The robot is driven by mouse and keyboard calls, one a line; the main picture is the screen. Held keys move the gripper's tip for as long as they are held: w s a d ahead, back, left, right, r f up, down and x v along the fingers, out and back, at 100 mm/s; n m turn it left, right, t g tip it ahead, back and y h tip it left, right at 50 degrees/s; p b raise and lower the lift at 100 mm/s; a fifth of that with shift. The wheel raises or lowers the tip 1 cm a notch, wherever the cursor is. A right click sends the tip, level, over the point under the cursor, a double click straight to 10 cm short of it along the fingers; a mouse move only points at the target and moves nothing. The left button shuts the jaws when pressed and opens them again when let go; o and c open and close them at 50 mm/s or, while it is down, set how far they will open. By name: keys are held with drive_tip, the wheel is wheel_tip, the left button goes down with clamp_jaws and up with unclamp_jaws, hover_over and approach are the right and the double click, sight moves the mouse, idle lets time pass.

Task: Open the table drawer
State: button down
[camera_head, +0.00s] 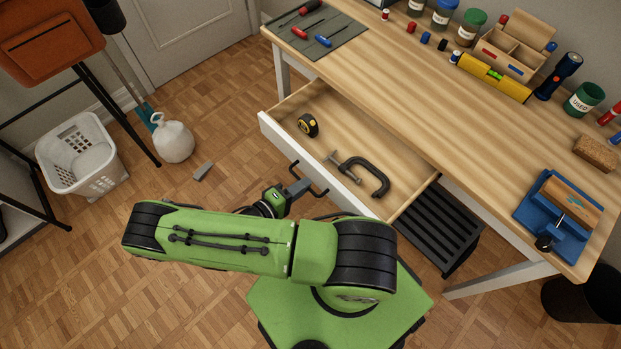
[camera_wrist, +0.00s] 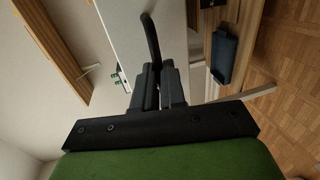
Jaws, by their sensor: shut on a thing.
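The table drawer (camera_head: 345,126) is pulled out from under the wooden tabletop (camera_head: 400,80), and its inside shows. A tape measure (camera_head: 308,125) and a dark C-clamp (camera_head: 368,176) lie in it. The dark bar handle (camera_head: 318,190) is on the white drawer front (camera_head: 285,146). My gripper (camera_head: 300,186) is at the handle, in front of the drawer. In the wrist view, the fingers of my gripper (camera_wrist: 160,82) are shut on the handle (camera_wrist: 151,38), which runs up from between them beside the white drawer front (camera_wrist: 124,35).
A white basket (camera_head: 110,172), a white jug (camera_head: 173,140) and a grey wedge (camera_head: 203,170) are on the wood floor at left. A black slatted unit (camera_head: 440,228) stands under the table. Tools, jars and a blue vise (camera_head: 530,213) are on the tabletop. Floor left of the drawer is fairly clear.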

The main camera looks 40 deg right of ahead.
drive_tip(key=shift+a, duration=0.25)
drive_tip(key=c, duration=1.2)
unclamp_jaws()
drive_tip(key=shift+a, duration=0.1)
drive_tip(key=p+v, duration=0.1)
drive_tip(key=v, duration=1.4)
drive_tip(key=shift+a, duration=0.3)
drive_tip(key=shift+s+r, duration=0.1)
